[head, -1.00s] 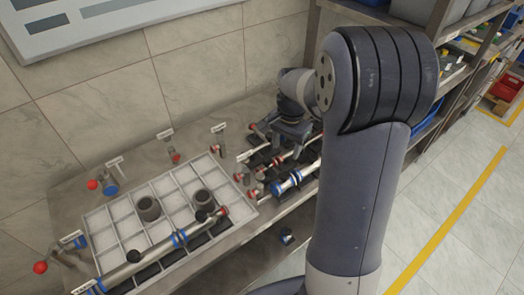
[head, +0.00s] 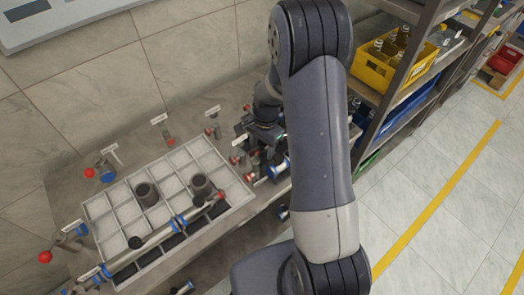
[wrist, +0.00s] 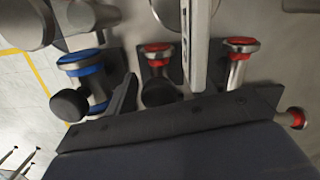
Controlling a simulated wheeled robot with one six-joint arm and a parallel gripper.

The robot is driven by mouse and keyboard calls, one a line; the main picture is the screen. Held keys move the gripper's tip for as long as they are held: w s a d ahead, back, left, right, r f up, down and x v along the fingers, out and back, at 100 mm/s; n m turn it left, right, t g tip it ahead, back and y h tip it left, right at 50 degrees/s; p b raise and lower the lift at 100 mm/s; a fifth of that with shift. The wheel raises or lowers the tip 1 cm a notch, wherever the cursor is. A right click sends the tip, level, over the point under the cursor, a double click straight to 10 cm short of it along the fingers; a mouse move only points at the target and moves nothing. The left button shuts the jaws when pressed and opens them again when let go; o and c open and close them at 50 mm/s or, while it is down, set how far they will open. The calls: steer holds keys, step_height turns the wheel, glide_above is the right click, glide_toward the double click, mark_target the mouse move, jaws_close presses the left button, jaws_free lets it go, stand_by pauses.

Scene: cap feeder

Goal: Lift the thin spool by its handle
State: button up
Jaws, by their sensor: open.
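My gripper (head: 262,135) is over the group of spools at the right end of the bench, partly hidden by my arm in the head view. In the wrist view it is open (wrist: 158,85), with one finger either side of a red-ringed spool (wrist: 158,50) and its dark ball handle (wrist: 160,91). I see no contact. A blue-ringed spool (wrist: 82,66) with a black ball handle (wrist: 70,104) lies left of the fingers. Another red-ringed spool (wrist: 238,58) lies to the right. I cannot tell for sure which is the thin spool.
A shelf with a yellow crate (head: 375,75) is at the right.

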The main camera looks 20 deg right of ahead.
steer(key=shift+f, duration=0.7)
steer(key=shift+c, duration=0.2)
jaws_close()
